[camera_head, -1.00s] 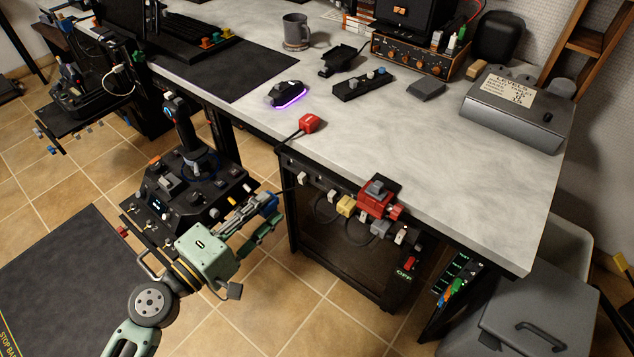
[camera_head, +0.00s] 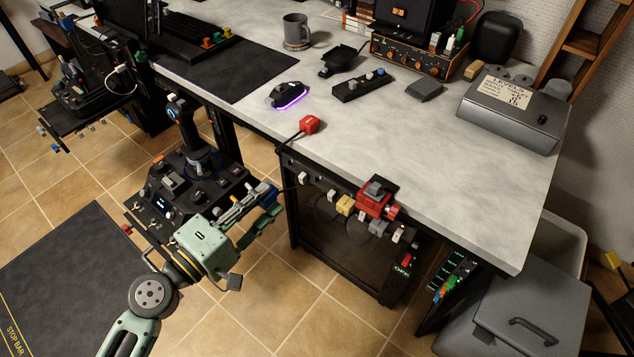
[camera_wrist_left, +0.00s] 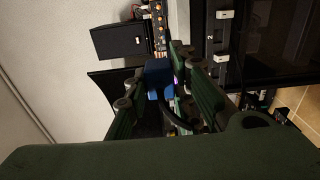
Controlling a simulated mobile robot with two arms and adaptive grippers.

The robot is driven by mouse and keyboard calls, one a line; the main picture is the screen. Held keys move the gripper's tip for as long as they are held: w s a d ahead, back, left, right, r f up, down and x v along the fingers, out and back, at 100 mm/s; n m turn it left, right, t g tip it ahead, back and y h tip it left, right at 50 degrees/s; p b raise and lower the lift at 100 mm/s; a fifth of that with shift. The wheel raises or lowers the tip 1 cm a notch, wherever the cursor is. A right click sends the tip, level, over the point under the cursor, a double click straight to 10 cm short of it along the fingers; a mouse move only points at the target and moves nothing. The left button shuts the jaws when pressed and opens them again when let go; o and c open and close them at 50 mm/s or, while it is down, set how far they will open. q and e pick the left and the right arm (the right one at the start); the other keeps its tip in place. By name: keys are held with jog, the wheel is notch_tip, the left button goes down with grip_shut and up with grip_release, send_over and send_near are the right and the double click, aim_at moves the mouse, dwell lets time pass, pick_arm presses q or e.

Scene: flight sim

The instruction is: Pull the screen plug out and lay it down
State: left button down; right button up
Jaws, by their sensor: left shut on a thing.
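My left gripper (camera_head: 266,203) is in front of the desk, left of the socket strip. In the left wrist view its green fingers (camera_wrist_left: 158,88) are shut on a blue plug (camera_wrist_left: 158,75). A dark cable runs near the fingers. The socket strip (camera_head: 333,190) under the desk edge carries white, yellow, red and grey plugs or switches. My right gripper is not in view.
The desk (camera_head: 460,190) has a broad clear area at its front right. A red plug (camera_head: 309,124) with a black cable lies near its front edge. A mouse (camera_head: 286,95) is beyond it. A joystick console (camera_head: 190,180) stands close behind my left gripper.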

pick_arm(q)
jog(key=shift+r, duration=0.4)
notch_tip(320, 180, up, 3)
jog(key=p, duration=0.3)
jog(key=shift+r+p, duration=0.15)
jog(key=shift+p, duration=0.15)
jog(key=shift+r+p, duration=1.05)
jog(key=shift+r, duration=0.15)
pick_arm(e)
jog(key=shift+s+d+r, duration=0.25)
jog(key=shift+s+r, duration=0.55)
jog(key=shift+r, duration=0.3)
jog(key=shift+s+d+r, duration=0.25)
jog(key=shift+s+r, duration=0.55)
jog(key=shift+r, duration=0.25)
